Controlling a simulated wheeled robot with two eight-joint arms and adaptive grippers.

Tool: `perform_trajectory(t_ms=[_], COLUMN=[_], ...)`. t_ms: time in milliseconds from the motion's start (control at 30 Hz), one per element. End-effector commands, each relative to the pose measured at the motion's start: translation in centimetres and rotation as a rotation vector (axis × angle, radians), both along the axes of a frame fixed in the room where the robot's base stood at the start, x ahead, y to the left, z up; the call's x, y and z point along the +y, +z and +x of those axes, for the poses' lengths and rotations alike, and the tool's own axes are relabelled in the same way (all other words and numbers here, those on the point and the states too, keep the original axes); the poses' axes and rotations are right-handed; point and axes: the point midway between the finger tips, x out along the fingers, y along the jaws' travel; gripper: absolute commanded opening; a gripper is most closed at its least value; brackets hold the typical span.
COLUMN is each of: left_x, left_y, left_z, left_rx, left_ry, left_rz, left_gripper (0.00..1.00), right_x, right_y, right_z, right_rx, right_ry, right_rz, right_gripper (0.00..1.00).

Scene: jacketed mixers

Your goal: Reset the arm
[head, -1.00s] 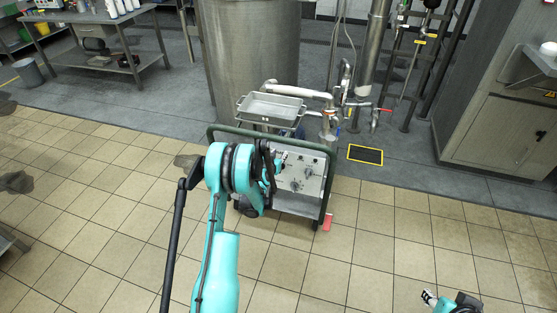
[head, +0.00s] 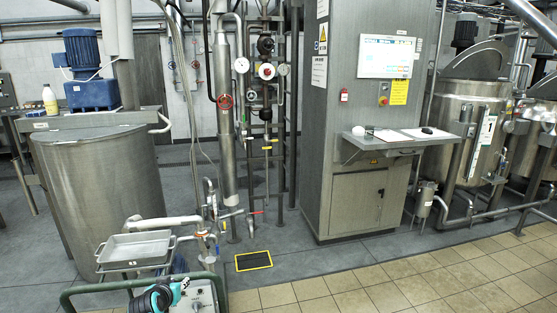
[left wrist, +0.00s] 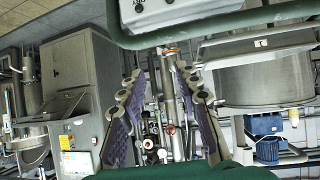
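My left arm (head: 163,297) shows at the bottom left of the head view as a teal and black part, in front of the grey control box (head: 198,298) of a cart. The left gripper is hard to make out there. In the left wrist view the left gripper (left wrist: 162,120) has its two fingers with purple pads spread wide apart. Nothing is held between them. The wrist picture is upside down, with green cart rail along its top and bottom edges. My right gripper is not in view.
A steel tank (head: 100,185) stands at the left, a grey cabinet (head: 345,205) with a screen (head: 386,56) in the middle, and jacketed mixers (head: 468,130) at the right. Tiled floor (head: 400,290) is clear at the lower right.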

Motion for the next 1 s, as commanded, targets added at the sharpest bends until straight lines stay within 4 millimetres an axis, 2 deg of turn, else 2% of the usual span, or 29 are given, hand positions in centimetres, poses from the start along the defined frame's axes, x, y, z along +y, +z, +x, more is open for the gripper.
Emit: perform_trajectory(t_ms=[33, 100, 167, 300, 500, 600, 700, 833, 1000], left_x=[-1.8, -3.9, -5.6, -9.1, -12.9, -14.1, -14.8, -15.2, -15.3], left_y=[1.6, 3.3, 4.5, 6.5, 7.2, 6.6, 5.8, 4.8, 4.3], left_z=[-1.7, -4.1, -6.3, -12.1, -21.2, -25.6, -29.1, -32.0, -33.3], left_rx=[0.024, 0.058, 0.088, 0.156, 0.253, 0.298, 0.335, 0.366, 0.381], left_ry=[-0.017, -0.034, -0.048, -0.077, -0.104, -0.113, -0.117, -0.119, -0.119], left_rz=[-0.004, -0.008, -0.012, -0.014, -0.01, -0.003, 0.004, 0.011, 0.015], left_gripper=[0.33, 0.33, 0.33, 0.33, 0.33, 0.33, 0.33, 0.33, 0.33], right_x=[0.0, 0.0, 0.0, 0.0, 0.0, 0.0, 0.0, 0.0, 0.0], right_y=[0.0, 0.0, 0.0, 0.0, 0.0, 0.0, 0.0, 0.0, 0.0], right_z=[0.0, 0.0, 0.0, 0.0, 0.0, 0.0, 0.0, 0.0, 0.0], right_rx=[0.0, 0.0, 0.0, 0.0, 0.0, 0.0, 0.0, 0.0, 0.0], right_ry=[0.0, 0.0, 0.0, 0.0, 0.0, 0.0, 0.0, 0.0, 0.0], right_rz=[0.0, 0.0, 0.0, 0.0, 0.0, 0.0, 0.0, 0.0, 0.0], right_gripper=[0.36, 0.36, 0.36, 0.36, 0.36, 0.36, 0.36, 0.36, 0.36])
